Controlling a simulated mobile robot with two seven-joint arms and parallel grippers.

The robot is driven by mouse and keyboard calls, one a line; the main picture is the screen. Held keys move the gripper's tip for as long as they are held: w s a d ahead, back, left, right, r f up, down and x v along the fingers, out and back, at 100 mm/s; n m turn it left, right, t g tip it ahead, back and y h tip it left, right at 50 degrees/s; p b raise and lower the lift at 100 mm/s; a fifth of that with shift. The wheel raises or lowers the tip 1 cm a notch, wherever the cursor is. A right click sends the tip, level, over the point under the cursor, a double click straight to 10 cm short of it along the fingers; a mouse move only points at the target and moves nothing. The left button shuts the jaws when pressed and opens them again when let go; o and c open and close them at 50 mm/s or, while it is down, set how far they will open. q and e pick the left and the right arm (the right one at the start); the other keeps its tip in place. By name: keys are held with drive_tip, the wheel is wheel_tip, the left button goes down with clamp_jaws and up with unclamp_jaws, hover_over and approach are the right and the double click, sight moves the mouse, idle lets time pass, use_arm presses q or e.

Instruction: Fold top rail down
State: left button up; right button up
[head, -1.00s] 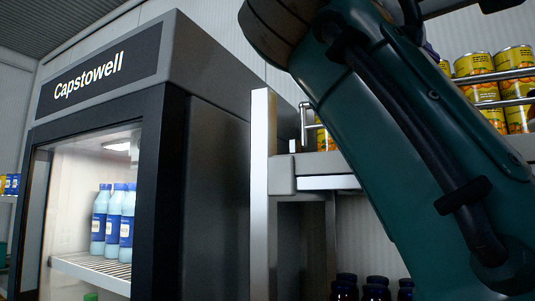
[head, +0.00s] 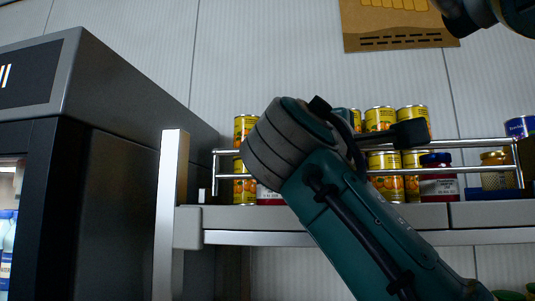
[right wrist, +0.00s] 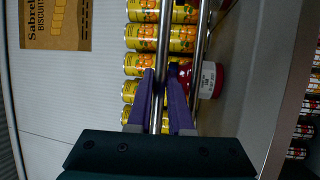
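The top rail (head: 452,143) is a thin metal bar along the front of the upper shelf, above a lower bar (head: 464,171). My right gripper, with two purple fingers (right wrist: 165,92), is at the top rail in the right wrist view. The top rail (right wrist: 163,45) runs between the fingers, one on each side, with little or no gap. I cannot tell whether the fingers press on it. The rail still stands above the shelf edge. In the head view my right arm covers the rail's left part and the fingers are hidden. My left gripper is not in view.
Yellow cans (head: 380,119) stand stacked close behind the rails, with a red jar (head: 438,179) beside them. A dark fridge (head: 110,120) stands left of the shelf (head: 385,214). A cardboard poster (head: 392,27) hangs on the wall above.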

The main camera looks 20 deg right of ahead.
clamp_jaws()
idle(1.1)
